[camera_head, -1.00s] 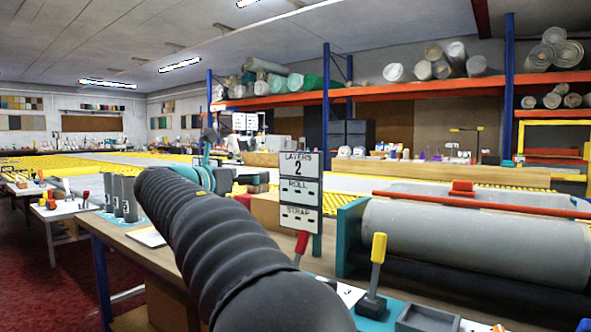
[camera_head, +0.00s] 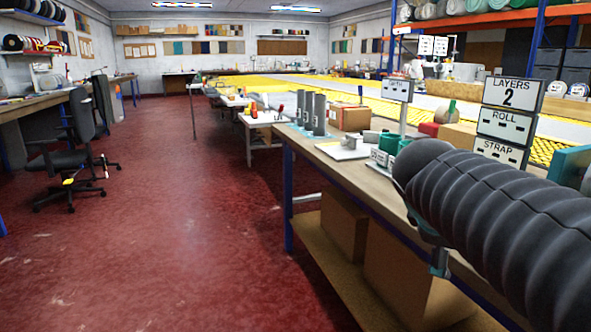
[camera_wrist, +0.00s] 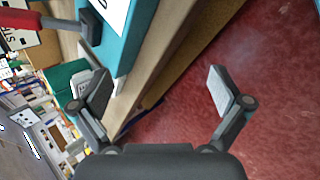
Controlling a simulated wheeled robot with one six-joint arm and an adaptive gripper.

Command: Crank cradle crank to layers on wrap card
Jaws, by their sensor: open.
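The wrap card (camera_head: 512,95) stands upright at the right in the head view and reads LAYERS 2, with ROLL and STRAP below. A teal end piece (camera_head: 572,166) of the roll cradle shows at the right edge; I cannot make out its crank. In the wrist view, a red handle (camera_wrist: 18,28) with a dark shaft is at the top left, by a teal box (camera_wrist: 140,25) with a white label; I cannot tell if it is the crank. My gripper (camera_wrist: 156,90) is open and empty beside the bench edge, above the red floor.
The wooden bench (camera_head: 330,165) holds grey cylinders (camera_head: 313,113), a cardboard box (camera_head: 350,117) and green spools (camera_head: 388,143). Cartons (camera_head: 343,222) sit on its lower shelf. Red floor (camera_head: 170,220) is open at left, with an office chair (camera_head: 75,150) farther left.

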